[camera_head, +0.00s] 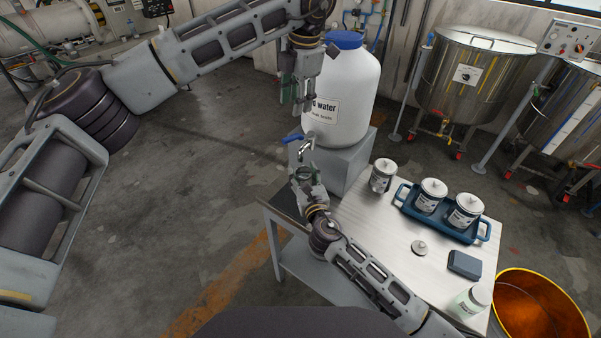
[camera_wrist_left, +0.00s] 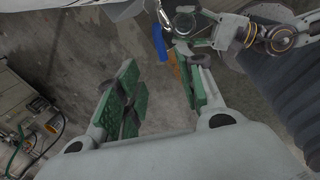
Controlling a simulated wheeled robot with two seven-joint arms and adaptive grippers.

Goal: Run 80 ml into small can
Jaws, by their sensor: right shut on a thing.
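A white drum with a blue lid and a water label (camera_head: 340,85) stands on a grey block. Its tap (camera_head: 305,147) has a blue lever (camera_head: 292,138), also seen in the left wrist view (camera_wrist_left: 160,44). My right gripper (camera_head: 304,174) is below the tap spout, shut on what looks like the small can (camera_wrist_left: 184,22), mostly hidden by the fingers. Whether liquid runs cannot be told. My left gripper (camera_head: 298,95) points down beside the drum, above the lever, apart from it. In the left wrist view its green-padded fingers (camera_wrist_left: 163,98) are apart with nothing between them.
An orange-lined drum (camera_head: 540,310) stands right. Steel vats (camera_head: 466,80) stand behind.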

